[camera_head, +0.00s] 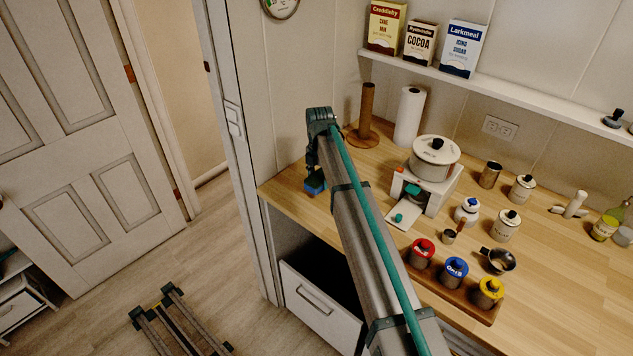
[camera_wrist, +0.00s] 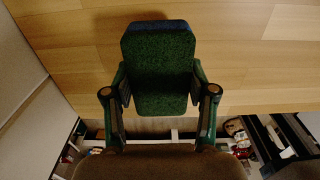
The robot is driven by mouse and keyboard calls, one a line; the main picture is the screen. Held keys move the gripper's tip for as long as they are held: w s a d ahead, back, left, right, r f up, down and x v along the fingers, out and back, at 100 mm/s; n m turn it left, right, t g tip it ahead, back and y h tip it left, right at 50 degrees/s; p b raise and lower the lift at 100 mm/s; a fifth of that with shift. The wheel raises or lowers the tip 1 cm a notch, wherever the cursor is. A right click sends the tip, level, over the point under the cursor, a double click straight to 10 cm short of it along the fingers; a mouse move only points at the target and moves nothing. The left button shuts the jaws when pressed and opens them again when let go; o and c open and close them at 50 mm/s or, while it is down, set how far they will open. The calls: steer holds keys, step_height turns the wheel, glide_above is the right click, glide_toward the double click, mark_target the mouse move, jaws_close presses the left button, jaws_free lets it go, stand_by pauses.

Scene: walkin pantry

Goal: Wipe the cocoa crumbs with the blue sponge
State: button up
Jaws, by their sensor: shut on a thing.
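The blue sponge (camera_head: 314,183) is at the left end of the wooden counter, near its front edge. In the wrist view the sponge (camera_wrist: 160,70) shows a dark green face with a blue strip along the top. My gripper (camera_wrist: 160,95) is shut on it, one finger on each side. In the head view my gripper (camera_head: 313,174) is mostly hidden behind my arm. Whether the sponge touches the counter or hangs just above it, I cannot tell. I make out no cocoa crumbs in either view; my arm hides part of the counter.
On the counter (camera_head: 555,270) stand a brown paper holder (camera_head: 366,115), a paper roll (camera_head: 409,117), a white pot (camera_head: 434,157) on a white stand, and a rack (camera_head: 473,302) of coloured-lid jars. A drawer (camera_head: 318,310) is open below. The wall borders the counter's left end.

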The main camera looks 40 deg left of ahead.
steer(key=shift+a+r+p, duration=0.2)
steer(key=shift+r+p, duration=0.15)
steer(key=shift+r, duration=0.4)
steer(key=shift+r+p, duration=0.85)
steer(key=shift+r, duration=1.3)
steer(key=shift+d, duration=0.15)
